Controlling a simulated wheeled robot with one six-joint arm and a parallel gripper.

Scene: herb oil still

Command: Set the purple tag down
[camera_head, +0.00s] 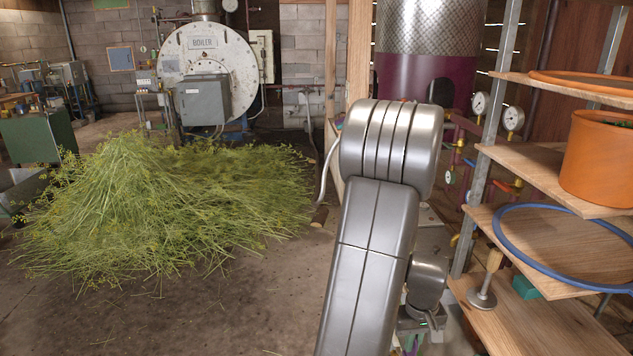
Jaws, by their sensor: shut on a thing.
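My arm rises through the middle of the picture and bends over at its top. My gripper (414,338) shows only in small part at the lower edge, right of the arm and left of the wooden shelves. A green light shows on its housing.
Wooden shelves (510,316) at right hold a blue ring (548,284), an orange pot (597,165), an orange ring (585,82), a metal-footed tool (484,298) and a teal block (526,287). Cut herbs (160,205) cover the left floor before the boiler (207,62).

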